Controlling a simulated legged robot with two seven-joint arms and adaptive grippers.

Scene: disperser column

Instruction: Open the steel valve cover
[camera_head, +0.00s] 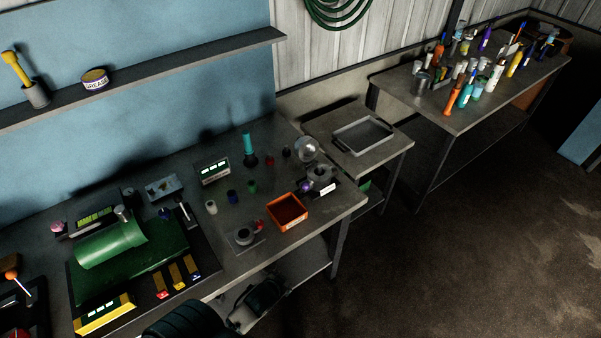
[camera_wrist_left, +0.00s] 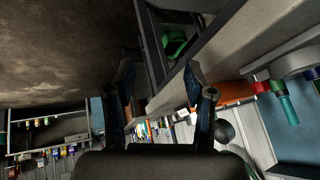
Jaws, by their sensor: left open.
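A round steel disc (camera_head: 306,149), likely the valve cover, stands raised at the back of a grey steel valve body (camera_head: 320,175) near the right end of the workbench. I cannot tell for sure how the two are joined. My left gripper (camera_head: 264,293) is below the bench's front edge, well apart from the valve. In the left wrist view the fingers (camera_wrist_left: 160,88) are spread with nothing between them. The valve is not clearly seen there. My right gripper is not in view.
A side table (camera_head: 375,157) holds a grey tray.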

